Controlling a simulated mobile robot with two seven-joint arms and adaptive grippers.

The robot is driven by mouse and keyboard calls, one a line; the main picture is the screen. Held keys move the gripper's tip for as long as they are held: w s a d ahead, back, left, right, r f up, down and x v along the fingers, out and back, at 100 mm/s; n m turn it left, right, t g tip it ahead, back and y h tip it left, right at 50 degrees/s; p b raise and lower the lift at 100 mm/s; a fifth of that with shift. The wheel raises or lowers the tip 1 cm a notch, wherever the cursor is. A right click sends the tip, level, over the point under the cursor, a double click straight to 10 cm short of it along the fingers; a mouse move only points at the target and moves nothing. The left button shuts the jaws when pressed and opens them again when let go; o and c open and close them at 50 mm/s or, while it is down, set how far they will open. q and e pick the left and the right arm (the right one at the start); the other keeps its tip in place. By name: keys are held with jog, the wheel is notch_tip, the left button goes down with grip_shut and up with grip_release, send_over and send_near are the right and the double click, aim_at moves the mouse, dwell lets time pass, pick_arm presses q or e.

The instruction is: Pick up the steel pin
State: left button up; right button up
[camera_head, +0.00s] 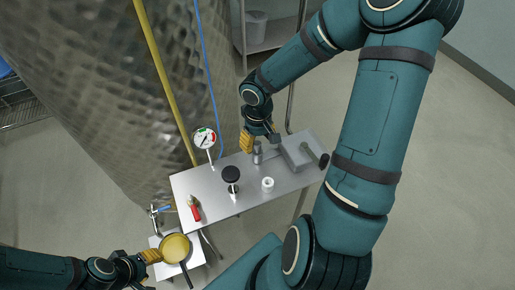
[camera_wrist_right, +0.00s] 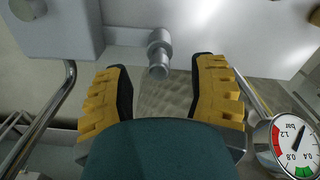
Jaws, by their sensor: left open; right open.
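The steel pin (camera_head: 257,154) is a short grey metal cylinder standing on the steel table near its back edge. In the wrist view the pin lines up with the gap between the fingertips (camera_wrist_right: 158,68); I see no contact. My left gripper (camera_head: 152,256) is open at the lower left, beside a yellow pan (camera_head: 175,247), away from the pin.
A grey vise-like block (camera_head: 299,154) stands right of the pin. A pressure gauge (camera_head: 205,140), a black-topped part (camera_head: 231,175), a white ring (camera_head: 267,184) and red-handled pliers (camera_head: 195,209) are left or in front. A large steel vat (camera_head: 90,90) rises behind the table.

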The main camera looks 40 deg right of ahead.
aim_at(257, 151)
jog(key=shift+w+f+b, duration=0.2)
jog(key=shift+f+b, duration=0.4)
jog(key=shift+f, duration=1.55)
jog(key=shift+o, duration=0.2)
grip_shut()
